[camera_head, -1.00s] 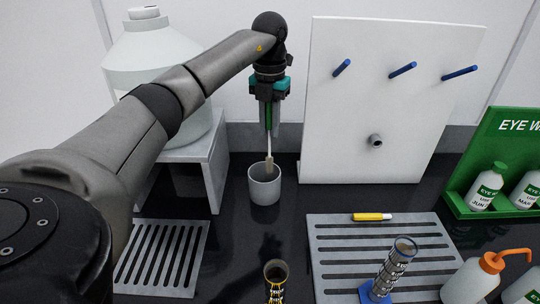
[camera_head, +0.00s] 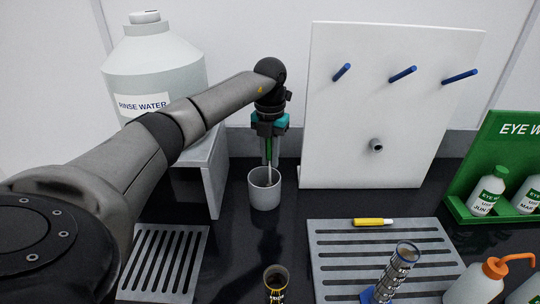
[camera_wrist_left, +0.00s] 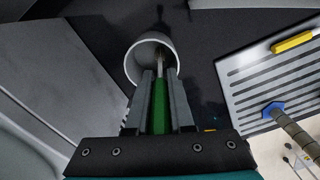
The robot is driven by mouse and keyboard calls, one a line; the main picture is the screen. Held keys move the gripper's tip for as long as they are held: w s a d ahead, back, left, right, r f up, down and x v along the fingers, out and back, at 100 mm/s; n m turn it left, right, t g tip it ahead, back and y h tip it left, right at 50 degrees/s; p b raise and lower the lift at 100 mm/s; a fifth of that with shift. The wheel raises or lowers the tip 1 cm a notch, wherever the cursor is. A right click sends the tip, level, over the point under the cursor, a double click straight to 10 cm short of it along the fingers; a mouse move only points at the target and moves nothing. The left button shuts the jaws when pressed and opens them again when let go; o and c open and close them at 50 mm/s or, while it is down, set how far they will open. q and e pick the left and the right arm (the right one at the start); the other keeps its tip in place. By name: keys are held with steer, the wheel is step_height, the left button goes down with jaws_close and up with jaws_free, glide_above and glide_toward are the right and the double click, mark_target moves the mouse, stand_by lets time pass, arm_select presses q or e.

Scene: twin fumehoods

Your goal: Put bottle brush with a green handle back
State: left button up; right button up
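The bottle brush's green handle (camera_wrist_left: 160,105) is between the two fingers of my left gripper (camera_wrist_left: 160,85), and the fingers appear closed on it. In the head view the left gripper (camera_head: 268,155) points down above the grey cup (camera_head: 264,193), with the green handle showing between its fingers. The brush's lower end is inside the cup's mouth and its tip is hidden by the cup wall. The cup also shows in the left wrist view (camera_wrist_left: 133,63), around the brush's thin shaft. My right gripper is in neither view.
A rinse water jug (camera_head: 155,70) stands on a grey stand (camera_head: 212,165) at left. A white peg board (camera_head: 350,130) is behind right. Slotted racks (camera_head: 163,262) (camera_head: 385,232), a yellow marker (camera_head: 373,222), a graduated cylinder (camera_head: 395,270) and a green eye wash station (camera_head: 500,140) are nearby.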

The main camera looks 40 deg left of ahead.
arm_select(q)
steer(key=o, duration=0.4)
steer(key=shift+o, duration=0.2)
step_height(320, 180, up, 12)
steer(key=shift+r+p, duration=0.2)
steer(key=shift+p, duration=0.3)
